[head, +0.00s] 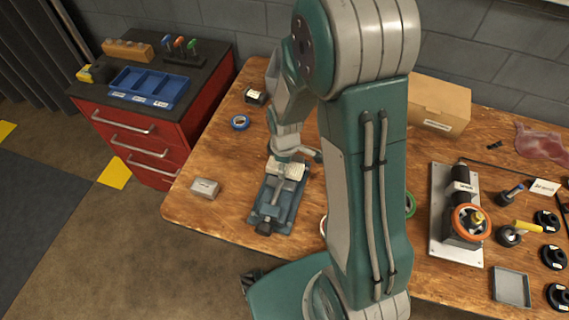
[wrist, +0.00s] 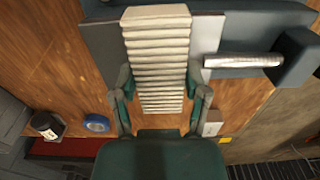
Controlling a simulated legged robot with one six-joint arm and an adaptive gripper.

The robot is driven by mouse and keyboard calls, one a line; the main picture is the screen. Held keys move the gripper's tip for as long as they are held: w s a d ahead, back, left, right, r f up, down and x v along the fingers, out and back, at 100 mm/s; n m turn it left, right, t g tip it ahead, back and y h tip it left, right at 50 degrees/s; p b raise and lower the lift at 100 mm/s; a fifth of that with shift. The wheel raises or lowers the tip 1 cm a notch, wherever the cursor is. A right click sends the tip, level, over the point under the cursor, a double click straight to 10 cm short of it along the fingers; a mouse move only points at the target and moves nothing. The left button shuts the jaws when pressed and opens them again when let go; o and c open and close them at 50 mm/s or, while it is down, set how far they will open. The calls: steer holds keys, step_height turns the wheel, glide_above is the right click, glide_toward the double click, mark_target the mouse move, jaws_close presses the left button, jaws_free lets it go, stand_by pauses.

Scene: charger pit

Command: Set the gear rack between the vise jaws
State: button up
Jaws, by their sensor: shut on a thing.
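The gear rack (wrist: 156,50) is a cream-coloured bar with ridges across it. My gripper (wrist: 158,84) is shut on its near part, one finger on each side, and the far part sticks out beyond the fingertips. The vise (wrist: 105,45) shows dark grey to the left of the rack, with a paler plate and a metal screw to the right. In the head view the teal vise (head: 272,208) stands on the bench, and the rack (head: 289,168) lies over its far end below my gripper (head: 287,158). I cannot tell how deep the rack sits between the jaws.
A small grey box (head: 204,188) stands left of the vise near the bench edge. Blue tape (head: 240,122) and a dark block (head: 255,97) lie behind it. A valve plate (head: 440,235) is at the right. A red tool cabinet (head: 140,140) stands left of the bench.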

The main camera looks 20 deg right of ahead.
steer(key=shift+f, duration=0.35)
steer(key=o, duration=1.3)
step_height(320, 180, up, 12)
steer(key=shift+f, duration=0.1)
